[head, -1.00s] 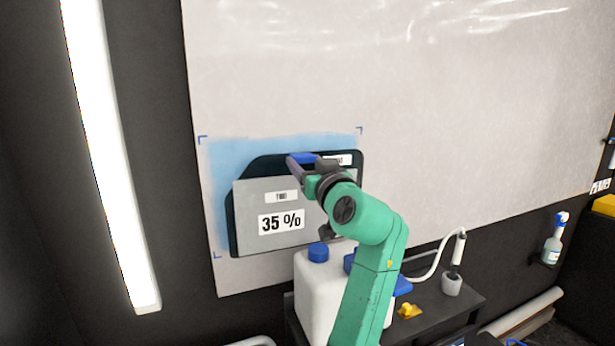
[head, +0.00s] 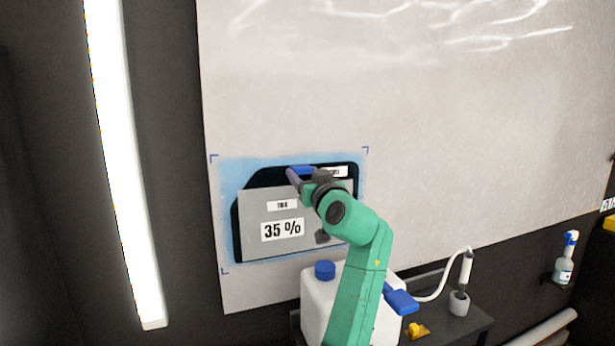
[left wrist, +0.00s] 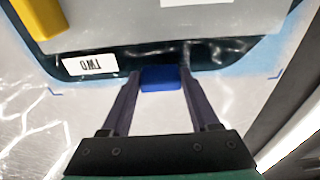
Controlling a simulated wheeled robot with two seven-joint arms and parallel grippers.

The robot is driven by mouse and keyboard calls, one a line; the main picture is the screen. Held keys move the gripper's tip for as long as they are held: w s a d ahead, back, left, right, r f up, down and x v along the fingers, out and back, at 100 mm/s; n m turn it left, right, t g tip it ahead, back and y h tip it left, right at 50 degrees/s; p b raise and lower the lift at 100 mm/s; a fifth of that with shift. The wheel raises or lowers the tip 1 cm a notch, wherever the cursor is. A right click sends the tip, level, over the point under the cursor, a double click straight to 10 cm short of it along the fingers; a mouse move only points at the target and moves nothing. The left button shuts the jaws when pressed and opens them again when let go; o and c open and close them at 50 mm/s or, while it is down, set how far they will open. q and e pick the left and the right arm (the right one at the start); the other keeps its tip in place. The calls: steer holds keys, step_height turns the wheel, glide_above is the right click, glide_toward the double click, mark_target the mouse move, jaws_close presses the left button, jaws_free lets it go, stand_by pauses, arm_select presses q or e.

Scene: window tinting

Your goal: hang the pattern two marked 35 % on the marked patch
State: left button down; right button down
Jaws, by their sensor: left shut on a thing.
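The pattern (head: 258,206) is a dark sheet with a grey panel marked "35 %" and a small label on it. It lies over the blue marked patch (head: 231,173) on the pale board, with blue rim showing around it. My left gripper (head: 296,176) is shut on the blue tab (head: 302,170) at the pattern's top edge. In the left wrist view, the fingers hold the blue tab (left wrist: 160,78), and a label reading "TWO" (left wrist: 90,65) appears upside down. Whether the pattern touches the board is hard to tell. My right gripper is not seen.
A white jug (head: 322,296) with a blue cap stands below the board, beside my left arm. A shelf (head: 470,322) holds a grey cup (head: 459,303) with a hose. A spray bottle (head: 565,260) is at right. A bright lamp strip (head: 126,180) is at left.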

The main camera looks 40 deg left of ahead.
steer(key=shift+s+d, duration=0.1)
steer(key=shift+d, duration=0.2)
arm_select(q)
steer(key=shift+w+a, duration=0.2)
steer(key=shift+a, duration=0.15)
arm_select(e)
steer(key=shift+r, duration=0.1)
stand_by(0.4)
arm_select(q)
steer(key=shift+c, duration=0.3)
jaws_free()
steer(key=shift+d, duration=0.1)
